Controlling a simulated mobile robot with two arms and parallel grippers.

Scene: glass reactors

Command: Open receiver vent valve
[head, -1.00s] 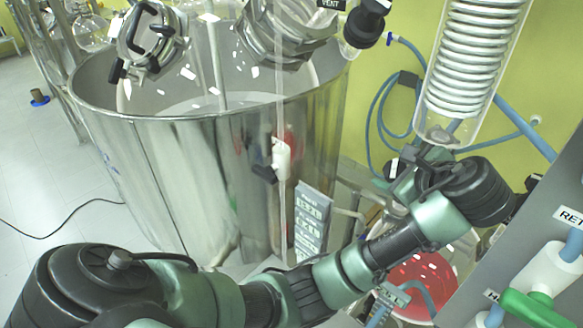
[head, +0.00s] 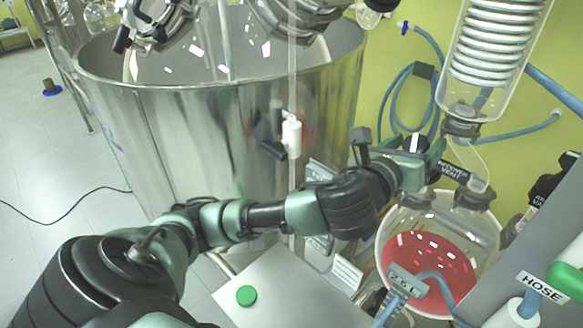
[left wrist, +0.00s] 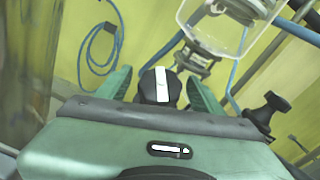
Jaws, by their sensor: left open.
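The receiver vent valve shows in the left wrist view as a black knob (left wrist: 154,88) with a white stripe. In the head view its white-striped top (head: 415,143) shows at my left gripper (head: 424,153), close by the black "RECEIVER VENT" label (head: 454,171). In the left wrist view the fingers of my left gripper (left wrist: 160,84) are open, one on each side of the knob. I cannot tell whether they touch it. The receiver flask (head: 440,235) with red liquid sits below the gripper. My right gripper is not in view.
The glass condenser coil (head: 495,50) hangs above right of the gripper. A large steel vessel (head: 190,140) stands at the left. Blue hoses (head: 395,100) hang on the wall behind. A grey panel with a "HOSE" label (head: 542,287) is at the lower right.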

